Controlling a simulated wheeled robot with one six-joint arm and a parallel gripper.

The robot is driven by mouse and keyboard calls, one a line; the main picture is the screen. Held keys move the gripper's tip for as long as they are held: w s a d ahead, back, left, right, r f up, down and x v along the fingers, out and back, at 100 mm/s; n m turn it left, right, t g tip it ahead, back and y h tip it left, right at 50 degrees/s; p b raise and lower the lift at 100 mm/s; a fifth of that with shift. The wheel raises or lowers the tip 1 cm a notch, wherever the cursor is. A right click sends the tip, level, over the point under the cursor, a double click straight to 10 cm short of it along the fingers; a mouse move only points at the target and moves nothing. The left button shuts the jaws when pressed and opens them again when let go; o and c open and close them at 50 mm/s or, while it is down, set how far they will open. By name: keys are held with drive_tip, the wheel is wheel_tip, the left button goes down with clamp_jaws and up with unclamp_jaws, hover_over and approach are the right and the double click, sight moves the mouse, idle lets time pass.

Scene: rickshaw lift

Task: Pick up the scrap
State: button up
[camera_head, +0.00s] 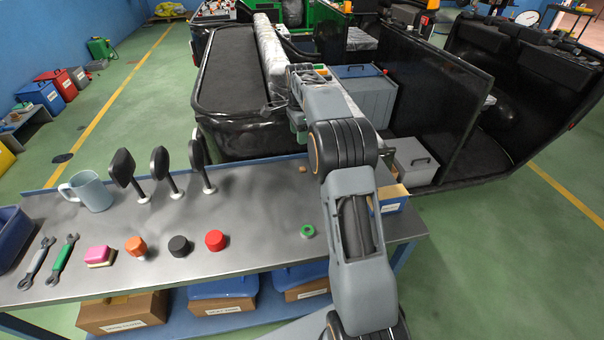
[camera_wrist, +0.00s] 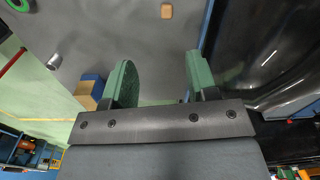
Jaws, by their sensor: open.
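A small tan block (camera_head: 302,168), which looks like the scrap, lies on the grey metal bench near its far edge, left of my arm. It also shows in the wrist view as a small tan block (camera_wrist: 166,11) at the top edge. My gripper (camera_wrist: 160,62) is open, with its two green fingers apart and nothing between them. The block lies beyond the fingertips, roughly in line with the gap. In the head view my arm reaches over the bench and its end is past the far edge; its fingers are hard to make out there.
The bench (camera_head: 255,245) holds a green ring (camera_head: 307,231), red (camera_head: 215,240) and black (camera_head: 179,246) knobs, upright black mirrors (camera_head: 160,163) and a mug (camera_head: 90,191). A small open box (camera_head: 393,198) stands at the right end. A black rickshaw body (camera_head: 235,85) stands behind.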

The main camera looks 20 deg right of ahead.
wheel_tip(320, 180, down, 2)
drive_tip(key=w+d+m, duration=0.1)
drive_tip(key=b, duration=0.1)
hover_over(301, 168)
wheel_tip(301, 168, down, 7)
drive_tip(key=shift+d+f, duration=0.1)
drive_tip(key=shift+f, duration=3.4)
clamp_jaws()
